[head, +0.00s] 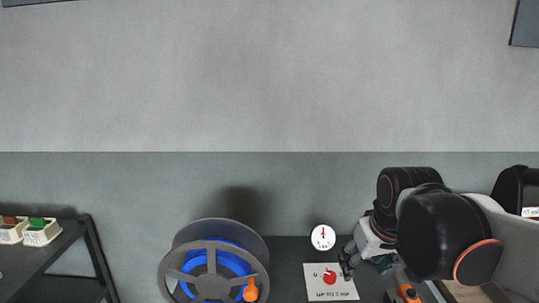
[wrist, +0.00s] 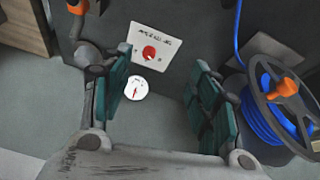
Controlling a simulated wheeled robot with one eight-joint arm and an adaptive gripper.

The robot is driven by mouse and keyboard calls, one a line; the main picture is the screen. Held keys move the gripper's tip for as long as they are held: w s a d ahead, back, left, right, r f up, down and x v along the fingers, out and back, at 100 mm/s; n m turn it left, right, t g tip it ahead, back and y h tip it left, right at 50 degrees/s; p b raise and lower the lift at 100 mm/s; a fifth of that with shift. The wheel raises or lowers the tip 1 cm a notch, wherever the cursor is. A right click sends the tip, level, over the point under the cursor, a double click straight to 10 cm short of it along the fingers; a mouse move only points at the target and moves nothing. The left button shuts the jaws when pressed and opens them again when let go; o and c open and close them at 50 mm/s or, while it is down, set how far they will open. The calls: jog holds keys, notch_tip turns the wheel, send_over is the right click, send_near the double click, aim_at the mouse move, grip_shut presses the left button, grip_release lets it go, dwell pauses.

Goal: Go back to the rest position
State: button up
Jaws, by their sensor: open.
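My gripper (wrist: 160,100) is open, with its two dark green padded fingers spread apart and nothing between them in the wrist view. In the head view my gripper (head: 350,262) hangs at the lower right, close to the white card, at the end of my arm. The wrist view looks past the fingers at a white card (wrist: 140,43) with a red dial mark and a small round white gauge (wrist: 137,89). The same card (head: 322,290) and gauge (head: 323,237) show in the head view.
A grey reel (head: 185,262) wound with blue hose and bearing an orange knob (head: 250,290) stands left of the card. A dark shelf (head: 75,237) with small cream bins (head: 42,234) stands at the far left.

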jog(key=s+f+m+t, duration=0.1)
jog(key=s+f+t, duration=0.1)
jog(key=s, duration=0.9)
jog(key=shift+s+f+m+t, duration=0.3)
jog(key=shift+f, duration=0.4)
